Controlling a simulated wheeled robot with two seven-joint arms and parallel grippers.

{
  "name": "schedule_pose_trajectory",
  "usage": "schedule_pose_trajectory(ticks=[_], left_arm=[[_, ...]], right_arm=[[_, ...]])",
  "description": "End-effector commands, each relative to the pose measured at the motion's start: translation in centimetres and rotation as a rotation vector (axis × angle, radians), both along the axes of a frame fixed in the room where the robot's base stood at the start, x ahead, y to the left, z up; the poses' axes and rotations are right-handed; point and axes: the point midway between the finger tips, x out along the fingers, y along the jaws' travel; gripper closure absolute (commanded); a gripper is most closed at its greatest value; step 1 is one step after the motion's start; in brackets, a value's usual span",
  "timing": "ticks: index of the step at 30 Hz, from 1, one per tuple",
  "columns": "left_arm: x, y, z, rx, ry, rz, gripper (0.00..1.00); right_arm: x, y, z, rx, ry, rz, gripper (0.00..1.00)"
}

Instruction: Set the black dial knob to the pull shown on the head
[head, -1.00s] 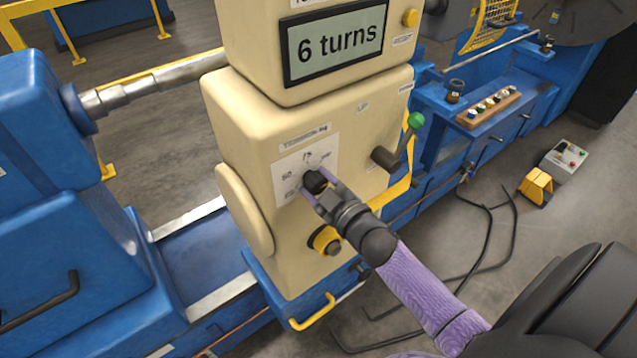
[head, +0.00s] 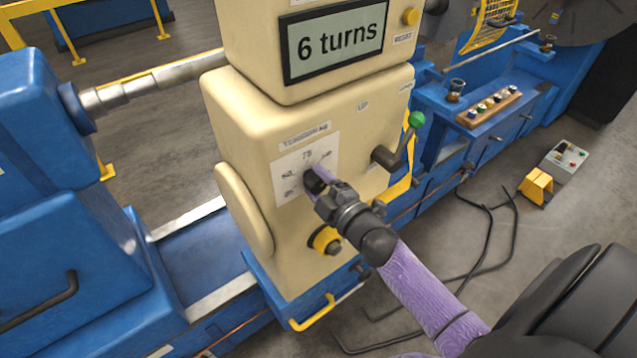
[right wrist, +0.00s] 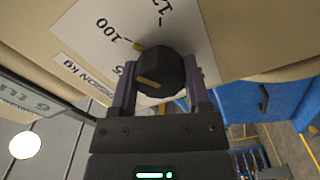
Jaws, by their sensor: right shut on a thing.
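The black dial knob (head: 313,184) sits on a white scale plate (head: 289,178) on the cream head of the machine. My right gripper (head: 318,187) is shut on the knob. In the right wrist view the two purple fingers grip the knob (right wrist: 160,72) from both sides. A gold line shows on the knob's face, and a small gold mark shows at its edge near the printed 100. Part of the scale is hidden behind the knob and fingers. The display (head: 335,42) above reads "6 turns". My left gripper is not in view.
A yellow-ringed button (head: 325,240) is just below the dial. A green-knobbed lever (head: 408,135) and a dark cylindrical knob (head: 384,157) are to the right. A wooden block with several small coloured pieces (head: 489,108) lies on the blue bed. Cables lie on the floor.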

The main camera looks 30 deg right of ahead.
Motion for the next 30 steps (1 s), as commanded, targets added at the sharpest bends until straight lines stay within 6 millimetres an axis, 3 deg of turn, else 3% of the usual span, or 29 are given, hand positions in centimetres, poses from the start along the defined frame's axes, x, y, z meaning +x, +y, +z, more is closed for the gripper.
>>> schedule_pose_trajectory(ticks=[13, 14, 18, 19, 26, 30], left_arm=[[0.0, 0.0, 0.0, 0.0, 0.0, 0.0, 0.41], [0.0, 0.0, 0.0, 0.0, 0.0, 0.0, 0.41], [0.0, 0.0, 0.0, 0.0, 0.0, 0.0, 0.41], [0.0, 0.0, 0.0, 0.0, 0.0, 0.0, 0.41], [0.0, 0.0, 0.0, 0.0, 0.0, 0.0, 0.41], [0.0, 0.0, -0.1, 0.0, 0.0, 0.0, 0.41]], right_arm=[[0.0, 0.0, 0.0, -0.009, 0.0, 0.0, 0.99], [0.0, 0.0, 0.0, -0.009, 0.0, 0.0, 0.38], [0.0, 0.0, 0.0, -0.008, 0.0, 0.0, 0.08], [0.0, 0.0, 0.0, -0.008, 0.0, 0.0, 0.04], [0.0, 0.0, 0.0, -0.008, -0.001, 0.0, 0.04], [-1.2, -0.1, -0.1, -0.008, 0.002, 0.0, 0.04]])
